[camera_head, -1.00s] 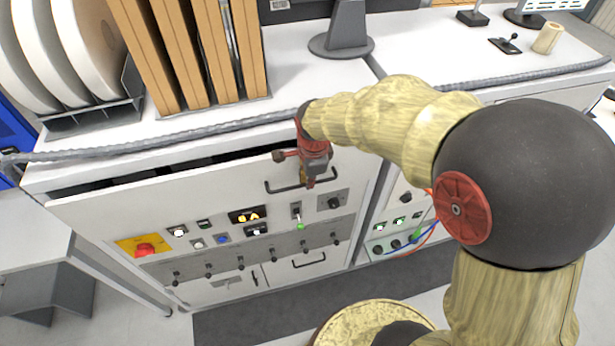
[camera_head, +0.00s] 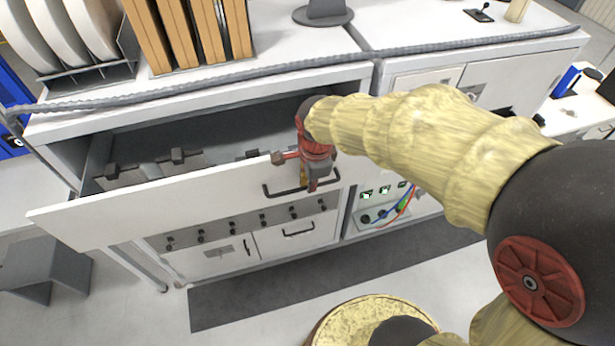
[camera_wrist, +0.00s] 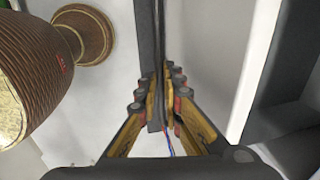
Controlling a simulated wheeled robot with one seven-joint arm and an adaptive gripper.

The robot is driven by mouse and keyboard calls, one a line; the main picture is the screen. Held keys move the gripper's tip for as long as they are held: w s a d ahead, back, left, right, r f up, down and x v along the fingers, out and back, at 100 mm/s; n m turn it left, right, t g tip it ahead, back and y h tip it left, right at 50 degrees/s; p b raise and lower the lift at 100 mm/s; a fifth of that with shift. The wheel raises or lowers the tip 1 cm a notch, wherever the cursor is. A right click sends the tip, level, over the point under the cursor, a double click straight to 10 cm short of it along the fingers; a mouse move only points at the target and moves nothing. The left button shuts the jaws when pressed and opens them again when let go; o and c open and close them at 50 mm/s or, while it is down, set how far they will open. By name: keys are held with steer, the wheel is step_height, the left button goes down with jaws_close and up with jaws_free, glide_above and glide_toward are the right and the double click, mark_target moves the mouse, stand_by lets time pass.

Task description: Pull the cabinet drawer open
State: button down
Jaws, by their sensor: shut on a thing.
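The cabinet drawer (camera_head: 190,205) stands well out from the white cabinet (camera_head: 285,85), and its grey inside shows with some dark fittings in it. Its dark bar handle (camera_head: 277,192) is on the front, near the right end. My gripper (camera_head: 312,184) is at the right part of this handle, pointing down. In the wrist view my gripper (camera_wrist: 160,105) has its fingers closed on the dark handle bar (camera_wrist: 146,45), which runs between them. The white drawer front edge (camera_wrist: 240,70) is to the right of the fingers. The fingertips are partly hidden by the bar.
White reels (camera_head: 60,35) and brown boards (camera_head: 190,30) stand on the cabinet top at the left. A grey cable (camera_head: 230,75) runs along the top's front edge. Below the drawer is a lower panel with knobs (camera_head: 235,228). A dark mat (camera_head: 240,295) lies on the open floor.

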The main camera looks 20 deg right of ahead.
steer(key=s, duration=0.9)
steer(key=shift+b, duration=0.45)
steer(key=c, duration=1.9)
jaws_free()
steer(key=r, duration=0.4)
steer(key=s+r, duration=0.1)
steer(key=r, duration=0.3)
steer(key=s+r, duration=0.1)
steer(key=r, duration=0.2)
steer(key=shift+s+r, duration=0.2)
steer(key=shift+r, duration=0.2)
